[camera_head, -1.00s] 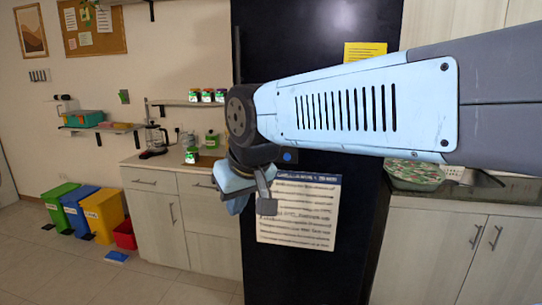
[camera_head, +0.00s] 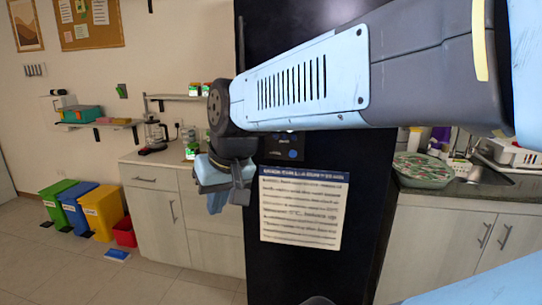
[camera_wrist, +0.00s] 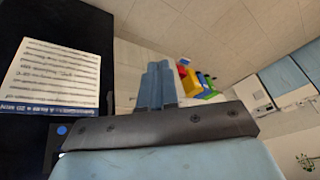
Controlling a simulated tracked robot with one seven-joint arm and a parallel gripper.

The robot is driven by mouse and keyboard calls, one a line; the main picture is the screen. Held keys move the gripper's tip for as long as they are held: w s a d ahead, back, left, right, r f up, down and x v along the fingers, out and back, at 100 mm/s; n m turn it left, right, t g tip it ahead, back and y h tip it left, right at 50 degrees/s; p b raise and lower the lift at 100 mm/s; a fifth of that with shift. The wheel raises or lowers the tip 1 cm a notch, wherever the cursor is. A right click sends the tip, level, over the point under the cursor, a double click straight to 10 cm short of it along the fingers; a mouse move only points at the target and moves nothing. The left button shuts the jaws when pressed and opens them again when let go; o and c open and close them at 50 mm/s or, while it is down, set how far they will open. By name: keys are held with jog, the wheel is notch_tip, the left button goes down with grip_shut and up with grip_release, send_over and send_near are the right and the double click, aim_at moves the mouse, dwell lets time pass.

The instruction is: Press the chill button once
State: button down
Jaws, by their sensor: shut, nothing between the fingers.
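A small dark panel with a round blue button (camera_head: 293,154) is on the front of the tall black fridge (camera_head: 255,270). It sits just above a printed notice (camera_head: 302,205), partly behind my arm. The blue button also shows in the wrist view (camera_wrist: 62,130), beside the base of my gripper. I cannot read a chill label on it. My gripper (camera_head: 217,200) is shut and empty, left of the panel and notice and apart from the button. Its fingers in the wrist view (camera_wrist: 158,85) are together and point past the fridge's side toward the floor and bins.
A counter (camera_head: 135,158) with a coffee maker (camera_head: 155,133) stands left of the fridge, below a shelf with jars (camera_head: 200,89). Coloured bins (camera_head: 103,208) stand on the floor at left. A sink counter (camera_head: 465,187) is at right. The left floor is open.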

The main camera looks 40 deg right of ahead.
jog(key=w+d+f+m+t+y, duration=0.2)
jog(key=w+d+f+m+y, duration=0.15)
jog(key=w+m, duration=0.4)
jog(key=w+d+f+m+t+y, duration=0.1)
jog(key=w+d+f+m+y, duration=0.2)
jog(key=w, duration=0.7)
jog(key=w+d+f+m+t+h, duration=0.1)
jog(key=d+m+t+h, duration=0.3)
jog(key=d, duration=1.1)
jog(key=w+d+f+m+t+h, duration=0.1)
jog(key=d+m+t+h, duration=0.3)
jog(key=d+m, duration=0.7)
jog(key=d+f+t, duration=0.1)
jog(key=d, duration=0.3)
jog(key=shift+w+d+h, duration=0.2)
jog(key=shift+d+h, duration=0.1)
jog(key=shift+h, duration=0.05)
jog(key=shift+w+m, duration=0.1)
jog(key=shift+m, duration=0.15)
